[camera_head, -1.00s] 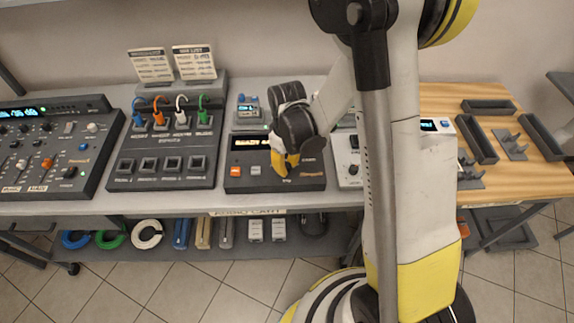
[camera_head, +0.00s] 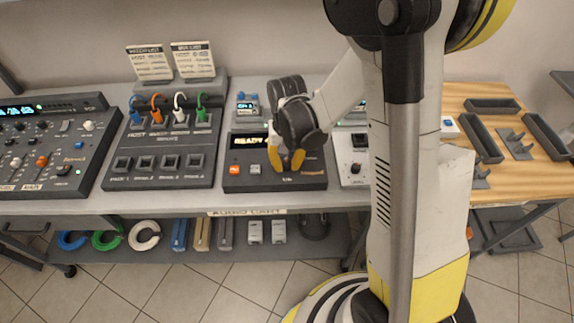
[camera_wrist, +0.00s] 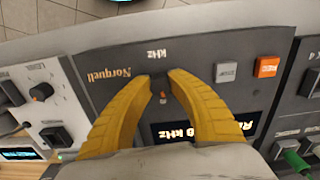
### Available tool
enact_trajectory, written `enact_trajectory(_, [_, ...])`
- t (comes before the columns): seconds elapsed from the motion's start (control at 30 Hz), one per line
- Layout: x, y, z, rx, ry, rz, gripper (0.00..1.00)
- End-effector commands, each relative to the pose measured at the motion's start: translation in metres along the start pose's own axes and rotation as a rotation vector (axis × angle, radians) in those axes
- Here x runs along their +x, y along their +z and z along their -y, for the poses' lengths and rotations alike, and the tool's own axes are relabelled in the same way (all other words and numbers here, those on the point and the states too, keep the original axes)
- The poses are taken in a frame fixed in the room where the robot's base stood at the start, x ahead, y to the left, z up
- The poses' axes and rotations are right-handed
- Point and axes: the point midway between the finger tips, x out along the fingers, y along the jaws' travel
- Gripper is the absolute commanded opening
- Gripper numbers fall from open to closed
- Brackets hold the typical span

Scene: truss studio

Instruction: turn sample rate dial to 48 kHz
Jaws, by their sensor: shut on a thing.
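The sample rate device is a dark box (camera_head: 238,171) on the table, with a display (camera_head: 247,142), an orange button (camera_head: 234,169) and a grey button (camera_head: 255,169). It also shows upside down in the wrist view (camera_wrist: 105,60), marked "Norquell" and "kHz". My gripper (camera_head: 287,166) has yellow fingers pointing down at the right part of this box. In the wrist view the fingertips (camera_wrist: 162,84) close around the small dark dial (camera_wrist: 161,92), which is mostly hidden. The display in the wrist view (camera_wrist: 200,130) is partly covered by a finger; "kHz" is readable, but the full value is not.
A patch panel (camera_head: 160,145) with coloured plugs and a mixer (camera_head: 50,150) stand to the left. A light panel with a knob (camera_head: 357,169) is close on the right. A small blue-screen unit (camera_head: 247,108) sits behind. Cables and boxes lie on the lower shelf.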

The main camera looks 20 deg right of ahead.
Motion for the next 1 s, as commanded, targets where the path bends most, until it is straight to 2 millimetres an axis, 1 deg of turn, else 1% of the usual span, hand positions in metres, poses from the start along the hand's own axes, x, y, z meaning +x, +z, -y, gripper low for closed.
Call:
enact_trajectory(0.2, [0.0007,0.0004,0.0003,0.137,0.000,0.001,0.00])
enact_trajectory(0.4, [0.0004,0.0004,0.0005,0.215,0.000,0.001,0.00])
enact_trajectory(0.63, [0.0002,0.0005,0.0006,0.252,0.000,0.002,0.00])
enact_trajectory(1.0, [0.0001,0.0005,0.0006,0.255,0.000,0.002,0.00])
